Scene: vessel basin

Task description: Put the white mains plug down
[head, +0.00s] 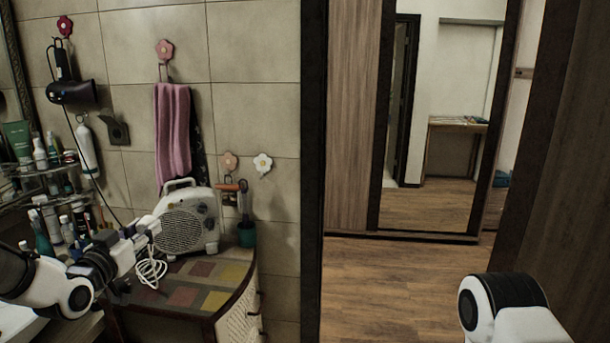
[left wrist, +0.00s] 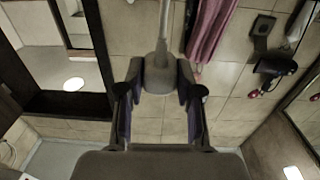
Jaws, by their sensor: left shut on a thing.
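My left gripper (head: 146,228) is in front of the white heater's left side, above the cabinet top. In the left wrist view my left gripper (left wrist: 159,80) is shut on the white mains plug (left wrist: 159,72), which looks grey in shadow there. A pale cable runs up from the plug in that view. In the head view the plug is small and largely hidden by the fingers. The white heater (head: 182,230) stands on the patchwork cabinet top (head: 185,285). Its white cable (head: 150,270) hangs in loose loops below the gripper. My right gripper is out of view.
A green cup (head: 246,234) stands right of the heater. Glass shelves with bottles (head: 50,170) are at the left. A dark wall socket (head: 117,130), a hair dryer (head: 72,92) and a pink towel (head: 173,135) are on the wall. The cabinet top's front is clear.

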